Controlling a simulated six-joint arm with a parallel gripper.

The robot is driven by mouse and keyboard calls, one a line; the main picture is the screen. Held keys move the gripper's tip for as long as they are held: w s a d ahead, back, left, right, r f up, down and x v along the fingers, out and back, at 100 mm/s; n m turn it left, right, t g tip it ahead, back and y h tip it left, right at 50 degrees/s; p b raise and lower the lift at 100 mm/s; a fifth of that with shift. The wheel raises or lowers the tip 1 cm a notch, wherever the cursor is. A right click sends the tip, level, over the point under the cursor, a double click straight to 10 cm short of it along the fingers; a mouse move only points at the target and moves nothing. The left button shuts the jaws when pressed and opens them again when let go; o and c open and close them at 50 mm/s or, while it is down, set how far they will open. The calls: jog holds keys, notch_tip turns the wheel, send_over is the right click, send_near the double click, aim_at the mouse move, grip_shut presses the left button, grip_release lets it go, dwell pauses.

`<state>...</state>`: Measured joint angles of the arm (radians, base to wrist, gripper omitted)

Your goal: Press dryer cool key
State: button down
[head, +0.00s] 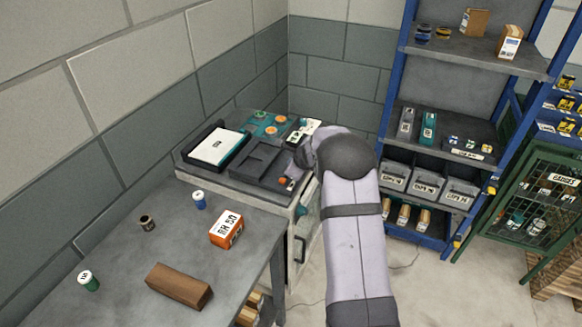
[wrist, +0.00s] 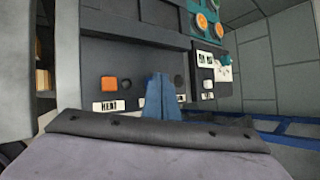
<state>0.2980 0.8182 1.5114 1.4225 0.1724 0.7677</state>
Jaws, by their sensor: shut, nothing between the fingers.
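The dryer (head: 258,163) is a dark panel unit on the bench at the back corner; it also fills the upper wrist view (wrist: 125,55). Contact cannot be told. My arm hides most of the gripper in the head view.
A white-topped tray (head: 217,146) and orange and green round parts (head: 270,131) sit around the dryer. The grey table (head: 190,262) in front holds an orange box (head: 227,230), a brown block (head: 179,287) and small jars. Blue shelving (head: 393,100) stands at right.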

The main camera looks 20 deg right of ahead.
jog(key=shift+r, duration=0.15)
jog(key=shift+r+p, duration=0.75)
jog(key=shift+p, duration=0.1)
notch_tip(320, 180, up, 6)
jog(key=p, duration=0.5)
jog(key=shift+p, duration=0.35)
